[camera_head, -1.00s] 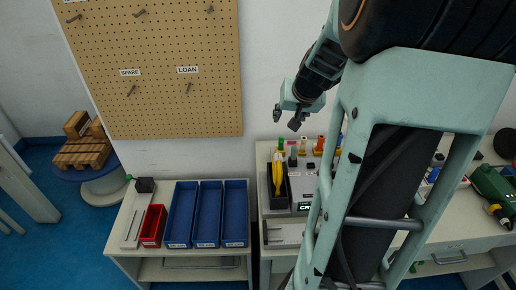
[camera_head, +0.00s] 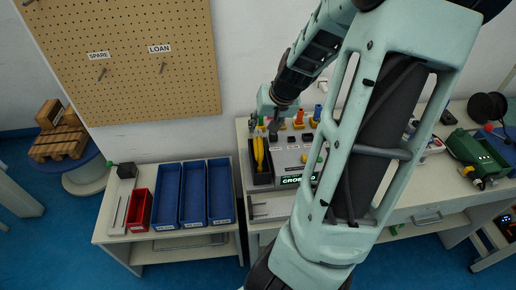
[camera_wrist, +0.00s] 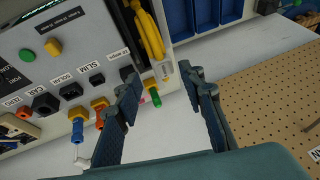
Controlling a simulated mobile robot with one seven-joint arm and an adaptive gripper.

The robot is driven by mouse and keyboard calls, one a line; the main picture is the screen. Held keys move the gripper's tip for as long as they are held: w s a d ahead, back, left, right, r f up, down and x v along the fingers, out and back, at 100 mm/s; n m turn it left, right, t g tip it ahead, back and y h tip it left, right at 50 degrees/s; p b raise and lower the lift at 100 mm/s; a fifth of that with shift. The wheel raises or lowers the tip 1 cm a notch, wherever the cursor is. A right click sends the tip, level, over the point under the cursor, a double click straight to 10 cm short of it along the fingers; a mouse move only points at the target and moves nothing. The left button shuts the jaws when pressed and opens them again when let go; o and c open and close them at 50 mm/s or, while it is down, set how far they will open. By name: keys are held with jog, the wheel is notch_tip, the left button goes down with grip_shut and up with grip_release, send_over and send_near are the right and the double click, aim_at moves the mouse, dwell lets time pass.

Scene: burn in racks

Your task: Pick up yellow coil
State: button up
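The yellow coil (camera_head: 259,153) is a long looped bundle lying in a narrow dark slot at the left end of the grey console (camera_head: 288,160). In the wrist view the coil (camera_wrist: 149,30) shows at the top centre, its upper part cut off by the frame edge. My gripper (camera_head: 264,125) is just above the back end of the slot in the head view. In the wrist view my gripper (camera_wrist: 160,76) has its two fingers spread apart with nothing between them. The coil lies beyond the fingertips, apart from them.
Coloured connectors, including a blue one (camera_wrist: 77,130) and a green one (camera_wrist: 155,98), stand along the console's back edge near my fingers. Blue bins (camera_head: 194,195) and a red bin (camera_head: 139,210) sit on the left bench. A pegboard (camera_head: 120,60) is on the wall behind.

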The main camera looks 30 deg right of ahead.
aim_at(259, 135)
jog(key=f, duration=0.2)
jog(key=w+a+f, duration=0.1)
jog(key=f, duration=0.1)
jog(key=shift+f, duration=0.1)
jog(key=shift+w+f, duration=0.25)
jog(key=shift+f, duration=0.2)
jog(key=shift+c, duration=0.4)
grip_shut()
